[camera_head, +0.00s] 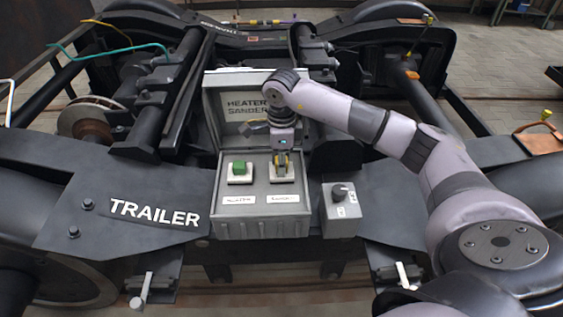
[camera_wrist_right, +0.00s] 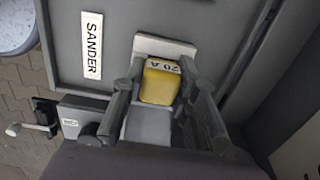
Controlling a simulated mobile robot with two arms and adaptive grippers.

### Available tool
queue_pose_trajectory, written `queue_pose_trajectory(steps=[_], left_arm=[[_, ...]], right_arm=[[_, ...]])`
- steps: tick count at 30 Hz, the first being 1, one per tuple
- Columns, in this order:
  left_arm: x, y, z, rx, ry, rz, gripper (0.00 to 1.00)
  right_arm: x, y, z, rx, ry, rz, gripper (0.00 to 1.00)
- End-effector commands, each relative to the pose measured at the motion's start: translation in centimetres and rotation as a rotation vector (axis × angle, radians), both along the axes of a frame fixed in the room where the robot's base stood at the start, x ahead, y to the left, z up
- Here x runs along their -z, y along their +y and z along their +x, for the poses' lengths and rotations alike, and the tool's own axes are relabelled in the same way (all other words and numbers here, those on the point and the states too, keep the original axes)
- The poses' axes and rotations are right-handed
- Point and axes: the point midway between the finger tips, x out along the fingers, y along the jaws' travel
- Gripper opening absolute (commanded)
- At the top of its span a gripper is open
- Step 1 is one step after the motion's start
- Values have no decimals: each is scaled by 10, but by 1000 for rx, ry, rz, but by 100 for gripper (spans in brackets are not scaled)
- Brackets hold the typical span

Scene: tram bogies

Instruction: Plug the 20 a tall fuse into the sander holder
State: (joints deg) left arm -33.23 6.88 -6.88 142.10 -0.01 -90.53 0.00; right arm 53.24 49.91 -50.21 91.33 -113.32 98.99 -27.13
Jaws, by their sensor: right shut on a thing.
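The yellow fuse (camera_wrist_right: 160,84) has "20 A" on its top face. My right gripper (camera_head: 281,165) is shut on it, with one finger on each side in the right wrist view (camera_wrist_right: 165,92). The gripper points down at the right-hand pale holder (camera_head: 284,178) in the grey box. This holder also shows in the right wrist view (camera_wrist_right: 165,46), beside a "SANDER" label (camera_wrist_right: 92,46). The fuse is at this holder; its lower end is hidden, so I cannot tell how deep it sits. My left gripper is not in view.
A green fuse (camera_head: 240,167) sits in the left holder (camera_head: 240,181) of the box (camera_head: 263,229). The open lid (camera_head: 226,88) stands behind, reading "HEATER" and "SANDER". A small switch box with a black knob (camera_head: 340,191) is at the right. The dark bogie frame (camera_head: 120,190) surrounds it.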

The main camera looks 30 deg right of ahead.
Motion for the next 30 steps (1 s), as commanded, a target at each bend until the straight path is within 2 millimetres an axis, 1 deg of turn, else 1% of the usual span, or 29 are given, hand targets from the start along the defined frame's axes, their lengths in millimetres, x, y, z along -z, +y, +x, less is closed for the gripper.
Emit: queue_pose_trajectory(steps=[1,5,6,16,30], left_arm=[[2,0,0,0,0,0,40],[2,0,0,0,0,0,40],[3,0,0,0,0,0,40],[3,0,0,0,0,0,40],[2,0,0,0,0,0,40]], right_arm=[[14,2,-5,-3,24,-2,4],[14,2,-5,-2,23,-1,4],[14,3,-5,-2,23,-1,28],[14,3,-5,-4,23,1,50],[12,3,-6,-6,24,1,51]])
